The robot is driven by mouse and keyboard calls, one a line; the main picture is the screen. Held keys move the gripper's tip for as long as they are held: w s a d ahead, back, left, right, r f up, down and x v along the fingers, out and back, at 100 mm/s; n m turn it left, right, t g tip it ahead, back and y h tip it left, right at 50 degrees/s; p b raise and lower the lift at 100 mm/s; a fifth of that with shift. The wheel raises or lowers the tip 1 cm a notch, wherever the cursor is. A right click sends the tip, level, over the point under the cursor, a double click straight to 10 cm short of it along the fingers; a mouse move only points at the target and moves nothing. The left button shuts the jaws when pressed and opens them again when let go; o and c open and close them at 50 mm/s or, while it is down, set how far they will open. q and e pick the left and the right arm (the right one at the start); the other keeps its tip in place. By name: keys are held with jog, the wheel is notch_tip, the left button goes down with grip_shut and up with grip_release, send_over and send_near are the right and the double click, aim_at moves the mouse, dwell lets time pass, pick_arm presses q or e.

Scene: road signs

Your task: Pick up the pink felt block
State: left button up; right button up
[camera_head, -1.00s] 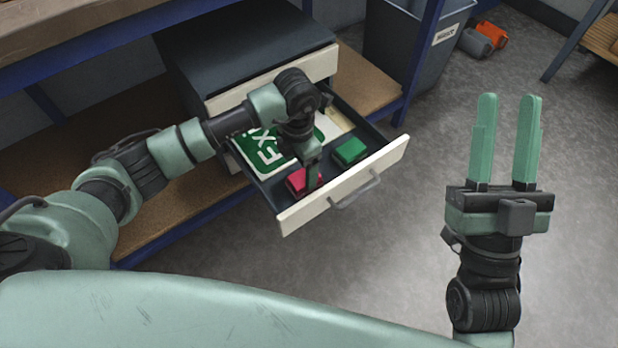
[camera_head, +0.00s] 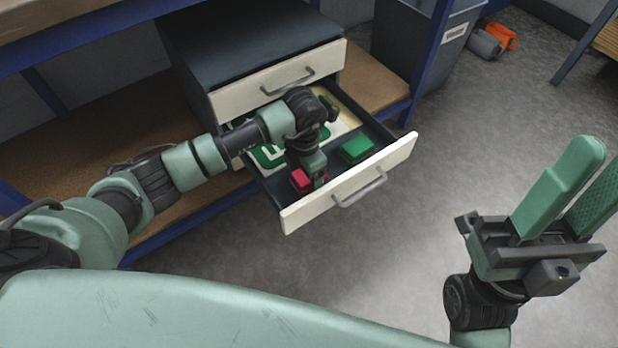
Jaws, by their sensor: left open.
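The pink felt block (camera_head: 299,179) lies in the front left of the open drawer (camera_head: 352,187). My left gripper (camera_head: 312,180) is down in the drawer at the block and partly covers it. It is open; its fingers are mostly hidden by its own body, so I cannot tell whether they touch the block. My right gripper (camera_head: 588,190) is open and empty over the floor at the right, its two green fingers apart.
A green block (camera_head: 355,149) lies in the drawer, right of the pink one. A green and white sign (camera_head: 268,157) lies behind them. A closed drawer (camera_head: 285,82) is above. A grey bin (camera_head: 440,40) stands behind.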

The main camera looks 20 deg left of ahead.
pick_arm(q)
jog(key=c, duration=1.5)
jog(key=shift+r, duration=0.2)
